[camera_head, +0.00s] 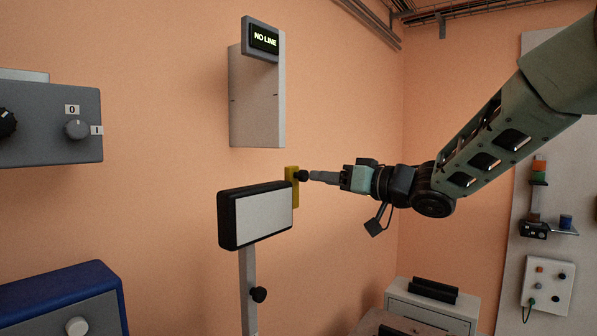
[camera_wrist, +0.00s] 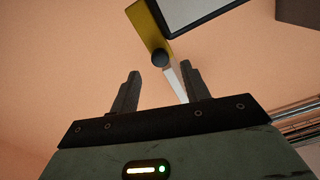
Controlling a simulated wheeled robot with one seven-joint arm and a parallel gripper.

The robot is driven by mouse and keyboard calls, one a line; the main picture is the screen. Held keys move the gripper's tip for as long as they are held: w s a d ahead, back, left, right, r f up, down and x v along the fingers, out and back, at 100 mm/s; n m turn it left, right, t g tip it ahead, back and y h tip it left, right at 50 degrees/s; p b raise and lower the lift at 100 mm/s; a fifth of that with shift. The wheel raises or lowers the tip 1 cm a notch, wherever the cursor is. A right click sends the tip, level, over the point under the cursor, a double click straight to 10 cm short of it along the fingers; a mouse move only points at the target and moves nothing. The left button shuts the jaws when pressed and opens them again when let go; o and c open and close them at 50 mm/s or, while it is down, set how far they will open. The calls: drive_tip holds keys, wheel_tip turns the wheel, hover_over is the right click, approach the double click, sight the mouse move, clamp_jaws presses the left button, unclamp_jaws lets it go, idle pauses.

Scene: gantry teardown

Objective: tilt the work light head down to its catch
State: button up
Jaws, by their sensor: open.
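The yellow plate (camera_wrist: 148,24) and the head's corner (camera_wrist: 190,12) show above. I cannot see a catch.
A grey switch panel (camera_head: 45,125) is on the left wall, with a blue-framed box (camera_head: 60,300) below. A white cabinet (camera_head: 432,305) stands low at right.

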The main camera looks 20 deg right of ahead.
sight(306, 177)
drive_tip(key=p+x, duration=0.2)
drive_tip(key=x, duration=0.6)
drive_tip(key=shift+w+a, duration=0.1)
drive_tip(key=shift+w, duration=0.05)
clamp_jaws()
drive_tip(key=shift+f+b, duration=0.1)
drive_tip(key=shift+b, duration=0.2)
